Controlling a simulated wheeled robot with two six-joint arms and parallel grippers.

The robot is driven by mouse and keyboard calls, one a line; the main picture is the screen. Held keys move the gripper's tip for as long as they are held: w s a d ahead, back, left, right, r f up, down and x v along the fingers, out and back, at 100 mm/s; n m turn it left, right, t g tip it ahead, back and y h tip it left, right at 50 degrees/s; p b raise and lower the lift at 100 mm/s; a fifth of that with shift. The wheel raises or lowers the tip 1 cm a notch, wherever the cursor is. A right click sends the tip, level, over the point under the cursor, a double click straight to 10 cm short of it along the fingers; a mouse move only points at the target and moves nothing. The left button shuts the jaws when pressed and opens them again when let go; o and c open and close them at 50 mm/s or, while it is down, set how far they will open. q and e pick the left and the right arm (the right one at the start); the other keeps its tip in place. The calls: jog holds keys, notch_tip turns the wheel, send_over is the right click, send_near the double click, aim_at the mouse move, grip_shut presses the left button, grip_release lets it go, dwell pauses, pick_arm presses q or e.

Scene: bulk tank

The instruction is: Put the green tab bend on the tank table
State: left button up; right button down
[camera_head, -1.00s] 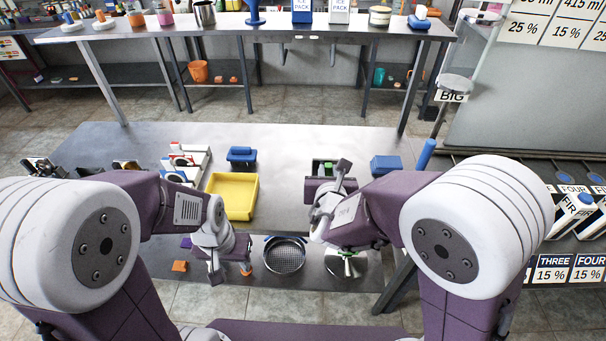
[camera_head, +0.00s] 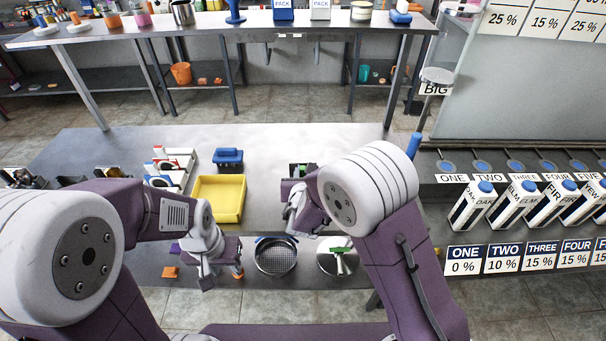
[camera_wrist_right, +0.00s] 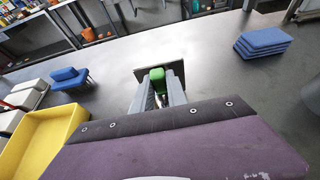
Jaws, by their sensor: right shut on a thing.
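My right gripper (camera_wrist_right: 158,92) is shut on a green-tipped piece (camera_wrist_right: 157,74), which looks like the green tab bend. In the right wrist view its green end shows between the fingers, in front of a dark flat part; the rest is hidden. In the head view a bit of green (camera_head: 312,167) shows beside the right forearm, over the steel table (camera_head: 290,138). I cannot tell whether it touches the table. My left gripper (camera_head: 208,278) hangs low at the table's near side; its jaw opening is unclear.
A yellow tray (camera_head: 219,198), a blue block (camera_head: 228,157) and white-and-red holders (camera_head: 172,165) stand to the left. A stack of blue pads (camera_wrist_right: 262,42) lies to the right. A sieve (camera_head: 276,256) and a round plate with a green-ended tool (camera_head: 339,256) are nearer.

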jog(key=shift+f, duration=0.15)
jog(key=c, duration=1.7)
grip_release()
jog(key=shift+f, duration=0.1)
jog(key=shift+c, duration=0.2)
jog(key=o, duration=0.4)
jog(key=shift+s+r, duration=0.15)
jog(key=shift+r, duration=0.2)
jog(key=v, duration=1.1)
jog(key=shift+s, duration=0.35)
